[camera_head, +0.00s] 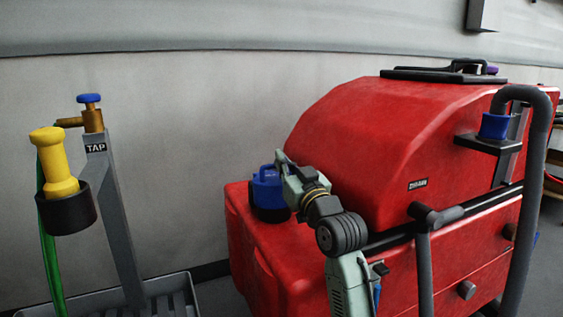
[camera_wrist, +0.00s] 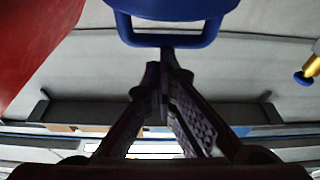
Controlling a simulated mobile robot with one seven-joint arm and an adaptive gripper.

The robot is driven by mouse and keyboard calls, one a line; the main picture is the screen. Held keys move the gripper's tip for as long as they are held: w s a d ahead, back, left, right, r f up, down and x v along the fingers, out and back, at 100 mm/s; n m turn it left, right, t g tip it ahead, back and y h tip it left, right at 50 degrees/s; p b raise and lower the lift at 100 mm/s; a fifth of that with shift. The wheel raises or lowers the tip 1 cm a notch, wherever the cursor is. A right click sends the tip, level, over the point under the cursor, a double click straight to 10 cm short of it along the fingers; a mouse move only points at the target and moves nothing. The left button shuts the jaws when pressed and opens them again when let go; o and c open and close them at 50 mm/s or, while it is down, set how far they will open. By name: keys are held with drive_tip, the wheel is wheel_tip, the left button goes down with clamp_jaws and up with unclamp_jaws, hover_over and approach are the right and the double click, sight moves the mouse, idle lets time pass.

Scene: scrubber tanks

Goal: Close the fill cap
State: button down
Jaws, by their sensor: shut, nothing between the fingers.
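The blue fill cap (camera_head: 268,187) is on the lower left deck of the red scrubber machine (camera_head: 390,130), above a black collar (camera_head: 270,214). I cannot tell whether it is seated or raised. In the wrist view the blue cap (camera_wrist: 172,8) fills the top centre, with a loop-shaped lip (camera_wrist: 168,41) on its near edge. My gripper (camera_head: 283,160) is beside the cap's upper right side in the head view, partly in front of it. In the wrist view my gripper's fingertips (camera_wrist: 165,57) are shut and empty, close to the lip; contact is unclear.
A grey tap stand (camera_head: 118,220) with a blue-knobbed brass tap (camera_head: 91,110) stands left. A yellow nozzle (camera_head: 56,160) sits in its black holder, with a green hose below. Another blue piece (camera_head: 495,126) sits on a bracket by the grey handle (camera_head: 541,150). A black lid tops the machine.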

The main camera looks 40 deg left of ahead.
drive_tip(key=shift+f, duration=0.8)
drive_tip(key=r+p, duration=0.2)
drive_tip(key=r, duration=0.1)
drive_tip(key=r+p, duration=0.2)
drive_tip(key=shift+a, duration=0.3)
drive_tip(key=s+d+f+b, duration=0.2)
drive_tip(key=s+d+f, duration=0.2)
drive_tip(key=d, duration=0.4)
drive_tip(key=shift+f+b, duration=0.35)
drive_tip(key=shift+f, duration=0.1)
